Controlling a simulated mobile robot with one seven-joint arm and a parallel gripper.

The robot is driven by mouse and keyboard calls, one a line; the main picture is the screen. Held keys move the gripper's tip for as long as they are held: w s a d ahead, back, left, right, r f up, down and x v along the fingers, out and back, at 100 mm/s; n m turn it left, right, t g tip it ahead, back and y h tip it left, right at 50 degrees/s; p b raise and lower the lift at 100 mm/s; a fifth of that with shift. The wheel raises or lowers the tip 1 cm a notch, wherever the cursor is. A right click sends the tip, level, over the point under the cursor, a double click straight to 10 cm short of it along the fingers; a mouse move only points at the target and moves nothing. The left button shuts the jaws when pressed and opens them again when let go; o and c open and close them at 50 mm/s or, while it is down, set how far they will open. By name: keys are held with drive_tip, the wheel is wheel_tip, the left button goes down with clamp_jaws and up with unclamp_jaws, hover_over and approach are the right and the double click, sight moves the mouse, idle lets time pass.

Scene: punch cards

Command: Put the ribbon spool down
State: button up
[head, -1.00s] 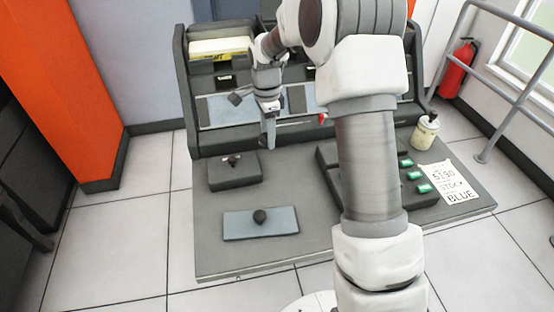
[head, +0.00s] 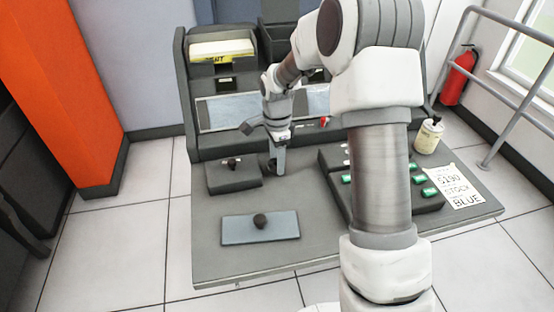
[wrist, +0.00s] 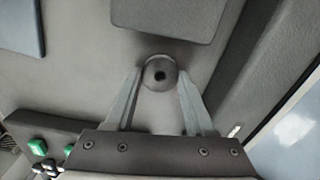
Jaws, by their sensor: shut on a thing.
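The ribbon spool (wrist: 160,74) is a dark grey round piece with a black hole in its middle. In the wrist view it sits between my two fingertips, with a finger on each side. My gripper (head: 278,168) points down in the head view, its fingertips close to the desk top (head: 325,235), just right of a dark box with a knob (head: 222,178). My gripper also shows in the wrist view (wrist: 158,85), shut on the spool. In the head view the spool is mostly hidden by the fingers. I cannot tell whether it touches the desk.
A blue-grey plate with a knob (head: 240,231) lies in front. A dark panel with green buttons (head: 428,192) stands to the right, beside a paper sign (head: 455,186) and a cream jar (head: 428,138). The sloped console (head: 222,145) rises behind. The desk's front middle is clear.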

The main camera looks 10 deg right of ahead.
drive_tip(key=o, duration=1.3)
drive_tip(key=shift+f, duration=0.1)
drive_tip(key=s+r+n+t+p, duration=0.1)
drive_tip(key=s+r+n+p, duration=0.15)
drive_tip(key=r, duration=0.75)
drive_tip(key=s+r+n+p, duration=0.15)
drive_tip(key=s+r, duration=0.25)
drive_tip(key=r, duration=0.6)
drive_tip(key=s+r+n+t, duration=0.1)
drive_tip(key=s+n, duration=0.3)
drive_tip(key=s, duration=0.3)
drive_tip(key=s+r+n+t, duration=0.2)
drive_tip(key=s+n, duration=0.2)
drive_tip(key=s, duration=0.3)
drive_tip(key=s+r+n+t, duration=0.1)
drive_tip(key=s+r+n, duration=0.1)
drive_tip(key=s+n, duration=0.2)
drive_tip(key=shift+s+d+r+t, duration=0.1)
drive_tip(key=shift+s+t, duration=0.05)
drive_tip(key=shift+s, duration=0.6)
drive_tip(key=shift+s+d+t, duration=0.1)
drive_tip(key=shift+s+t, duration=0.05)
drive_tip(key=shift+s, duration=0.6)
